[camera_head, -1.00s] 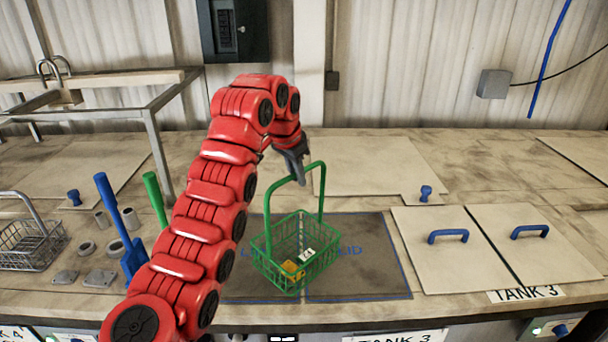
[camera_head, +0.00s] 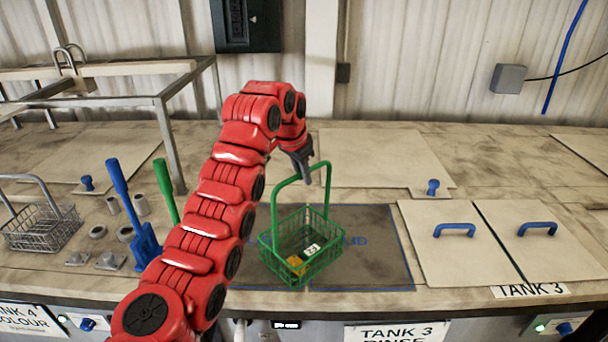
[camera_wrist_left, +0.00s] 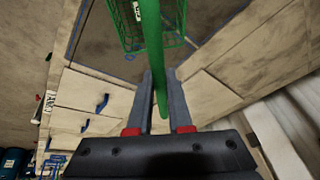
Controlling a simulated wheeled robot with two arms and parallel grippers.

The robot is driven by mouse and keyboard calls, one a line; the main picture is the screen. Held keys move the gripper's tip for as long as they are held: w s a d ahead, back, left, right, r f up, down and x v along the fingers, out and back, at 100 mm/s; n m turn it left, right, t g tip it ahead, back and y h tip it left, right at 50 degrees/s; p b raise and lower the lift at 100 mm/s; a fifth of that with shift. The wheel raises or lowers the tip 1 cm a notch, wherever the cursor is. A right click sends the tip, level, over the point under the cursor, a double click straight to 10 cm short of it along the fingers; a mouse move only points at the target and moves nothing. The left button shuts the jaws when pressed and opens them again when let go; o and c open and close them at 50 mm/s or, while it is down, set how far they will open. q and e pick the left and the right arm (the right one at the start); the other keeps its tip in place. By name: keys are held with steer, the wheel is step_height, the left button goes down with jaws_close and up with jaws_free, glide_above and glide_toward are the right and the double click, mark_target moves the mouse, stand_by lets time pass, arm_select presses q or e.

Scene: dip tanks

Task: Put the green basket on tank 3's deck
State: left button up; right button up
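The green basket (camera_head: 318,262) stands upright, over the dark blue-outlined mat (camera_head: 375,262) in the head view; whether it touches the mat is hard to tell. A white tag and a yellow item show in it. My left gripper (camera_head: 303,172) is at the top of its arched handle (camera_head: 328,190). In the left wrist view the fingers (camera_wrist_left: 160,100) lie on both sides of the green handle bar (camera_wrist_left: 152,45) and look closed on it. A TANK 3 label (camera_head: 530,290) lies on the counter edge before two pale lids (camera_head: 436,262) with blue handles. My right gripper is not in view.
A grey wire basket (camera_head: 40,232) stands at the far left. A TANK 3 RINSE sign (camera_head: 397,333) is on the front. The pale panel (camera_head: 380,160) behind is mostly clear.

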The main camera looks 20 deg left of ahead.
arm_select(q)
steer(key=o, duration=0.4)
steer(key=shift+w+a+f, duration=0.1)
steer(key=shift+w, duration=0.15)
steer(key=shift+s+d+r, duration=0.2)
steer(key=shift+s, duration=0.1)
steer(key=shift+a+r+b, duration=0.15)
steer(key=shift+r+b, duration=0.1)
steer(key=shift+b, duration=0.2)
steer(key=b+v, duration=0.2)
steer(key=v, duration=0.2)
steer(key=shift+p+v, duration=0.75)
steer(key=shift+v, duration=0.35)
steer(key=shift+s+r, duration=0.1)
steer(key=shift+r, duration=0.2)
